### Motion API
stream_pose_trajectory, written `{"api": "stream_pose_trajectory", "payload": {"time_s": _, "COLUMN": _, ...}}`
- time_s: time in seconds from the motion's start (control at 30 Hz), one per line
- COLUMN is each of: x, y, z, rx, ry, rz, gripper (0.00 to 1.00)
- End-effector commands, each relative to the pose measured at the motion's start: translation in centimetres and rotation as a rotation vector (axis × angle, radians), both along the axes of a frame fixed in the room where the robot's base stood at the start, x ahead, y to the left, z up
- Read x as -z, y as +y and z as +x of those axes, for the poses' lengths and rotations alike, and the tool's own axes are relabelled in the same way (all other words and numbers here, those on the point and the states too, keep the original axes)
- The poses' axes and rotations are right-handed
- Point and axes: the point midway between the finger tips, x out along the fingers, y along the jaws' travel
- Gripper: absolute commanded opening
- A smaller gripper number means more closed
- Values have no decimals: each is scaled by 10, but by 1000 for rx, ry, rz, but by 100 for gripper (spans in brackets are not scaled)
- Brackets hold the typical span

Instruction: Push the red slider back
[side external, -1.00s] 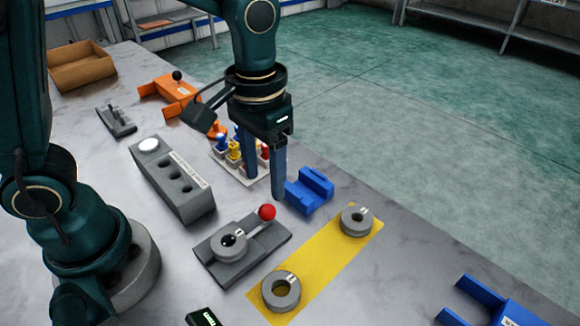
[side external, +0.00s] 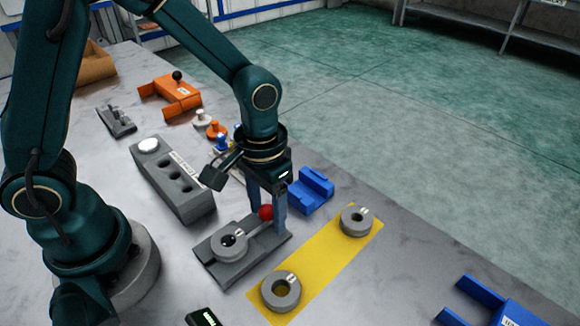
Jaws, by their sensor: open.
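The red slider knob (side external: 266,213) sits at the back right end of a grey slide block (side external: 273,240). A grey ring (side external: 229,243) with a dark centre lies on the front left part of that block. My gripper (side external: 266,222) is open and points down, with one finger on each side of the red knob in this view. I cannot tell whether either finger touches the knob. The lower finger ends reach close to the block.
A yellow strip (side external: 318,262) with two grey rings lies to the right. A blue bracket (side external: 312,190) stands close behind my gripper. A grey block with holes (side external: 172,182) is to the left. Colored pegs (side external: 217,129) stand behind, partly hidden.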

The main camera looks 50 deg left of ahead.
Motion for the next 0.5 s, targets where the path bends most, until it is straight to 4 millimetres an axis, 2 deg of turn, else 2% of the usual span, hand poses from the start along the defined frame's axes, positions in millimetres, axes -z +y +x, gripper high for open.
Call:
{"api": "stream_pose_trajectory", "payload": {"time_s": 0.03, "x": 0, "y": 0, "z": 0, "rx": 0, "ry": 0, "rz": 0, "gripper": 60}}
{"api": "stream_pose_trajectory", "payload": {"time_s": 0.07, "x": 0, "y": 0, "z": 0, "rx": 0, "ry": 0, "rz": 0, "gripper": 52}}
{"api": "stream_pose_trajectory", "payload": {"time_s": 0.1, "x": 0, "y": 0, "z": 0, "rx": 0, "ry": 0, "rz": 0, "gripper": 37}}
{"api": "stream_pose_trajectory", "payload": {"time_s": 0.2, "x": 0, "y": 0, "z": 0, "rx": 0, "ry": 0, "rz": 0, "gripper": 1}}
{"api": "stream_pose_trajectory", "payload": {"time_s": 0.5, "x": 0, "y": 0, "z": 0, "rx": 0, "ry": 0, "rz": 0, "gripper": 1}}
